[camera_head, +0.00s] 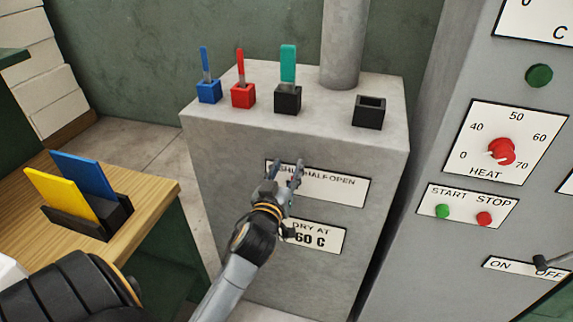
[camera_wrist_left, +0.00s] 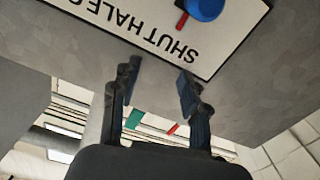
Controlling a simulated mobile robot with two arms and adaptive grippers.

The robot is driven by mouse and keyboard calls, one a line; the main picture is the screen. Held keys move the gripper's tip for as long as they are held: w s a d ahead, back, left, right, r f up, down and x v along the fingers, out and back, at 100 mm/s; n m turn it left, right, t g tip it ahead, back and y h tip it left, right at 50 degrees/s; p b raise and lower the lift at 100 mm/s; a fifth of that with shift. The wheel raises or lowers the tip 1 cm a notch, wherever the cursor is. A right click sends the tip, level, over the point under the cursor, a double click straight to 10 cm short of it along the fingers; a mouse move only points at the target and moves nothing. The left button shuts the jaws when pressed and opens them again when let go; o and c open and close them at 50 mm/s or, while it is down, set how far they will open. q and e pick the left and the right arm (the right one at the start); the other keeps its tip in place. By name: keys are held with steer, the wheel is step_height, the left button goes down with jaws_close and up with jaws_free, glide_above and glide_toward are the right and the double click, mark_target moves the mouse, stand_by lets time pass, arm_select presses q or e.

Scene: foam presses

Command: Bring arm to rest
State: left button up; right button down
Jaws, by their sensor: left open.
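My left gripper (camera_head: 287,172) is open and empty. It is in front of the grey block's face, near the white plate (camera_head: 345,187) lettered SHUT, HALF, OPEN, and covers part of it. In the left wrist view the two fingers (camera_wrist_left: 160,85) stand apart with nothing between them, and the plate (camera_wrist_left: 215,45) shows upside down. A blue round part with a red piece (camera_wrist_left: 205,10) shows at the top of that view. My right gripper is not in view.
The grey block (camera_head: 220,140) carries blue (camera_head: 209,92), red (camera_head: 243,96) and black (camera_head: 288,100) holders with upright pieces, plus an empty black holder (camera_head: 368,112). A wooden table (camera_head: 150,200) with yellow and blue cards is left. A control panel (camera_head: 415,150) stands right.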

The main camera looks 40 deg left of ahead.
arm_select(q)
steer(key=shift+r, duration=0.95)
steer(key=shift+f, duration=0.1)
steer(key=s+d+f+m+g+h, duration=0.2)
steer(key=s+d+f+g, duration=0.1)
steer(key=s+f, duration=0.3)
steer(key=s+d+f+m+g+h, duration=0.1)
steer(key=s+d+f+g, duration=0.25)
steer(key=f, duration=0.35)
steer(key=s+d+f+m+g+h, duration=0.2)
steer(key=s+d+f+m+g, duration=0.15)
steer(key=s, duration=0.45)
steer(key=s+d+f+m+g+h, duration=0.15)
steer(key=s+d+f+g, duration=0.3)
steer(key=s, duration=0.45)
steer(key=s+f+x, duration=0.1)
steer(key=s+x, duration=0.2)
steer(key=x, duration=0.9)
steer(key=s+a+x, duration=0.1)
steer(key=s+x, duration=0.1)
steer(key=x, duration=1)
steer(key=s+a+f+g, duration=0.1)
steer(key=s+a+f, duration=0.1)
steer(key=s+f, duration=1.5)
steer(key=shift+s+a+f+m, duration=0.3)
steer(key=shift+s+a+f, duration=0.05)
steer(key=shift+s, duration=0.2)
